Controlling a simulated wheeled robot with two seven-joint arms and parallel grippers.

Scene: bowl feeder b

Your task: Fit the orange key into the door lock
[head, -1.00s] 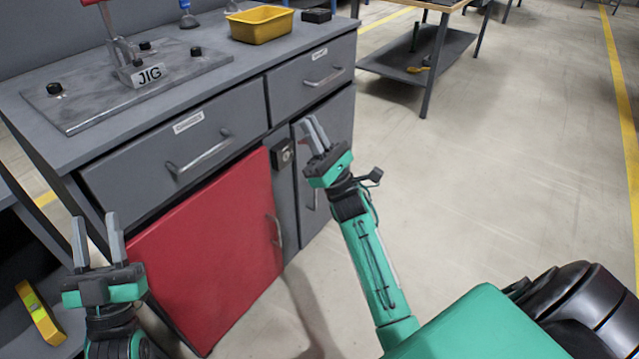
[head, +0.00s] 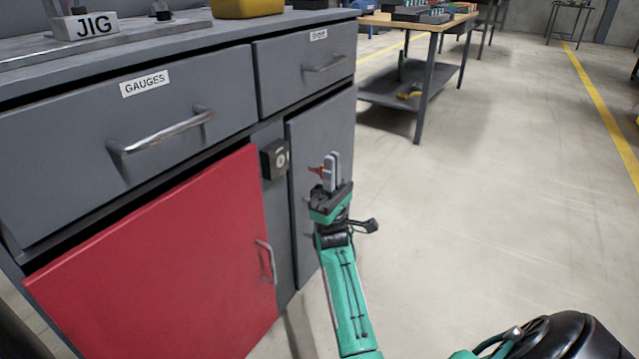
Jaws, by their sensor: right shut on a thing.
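The door lock (head: 275,160) is a dark box with a pale round face, on the grey strip right of the red door (head: 170,265). My right gripper (head: 331,170) is just right of the lock, fingers pointing up in the picture. It is shut on the orange key (head: 316,170), which sticks out to the left towards the lock. A gap shows between key and lock face, so the key looks apart from it. The fingers hide the rest of the key. My left gripper is out of view.
The grey cabinet has a drawer labelled GAUGES (head: 60,160), a smaller drawer (head: 285,80) and a grey door (head: 305,130). A JIG block (head: 95,27) and yellow bin (head: 247,8) stand on top. Open floor (head: 490,220) lies to the right.

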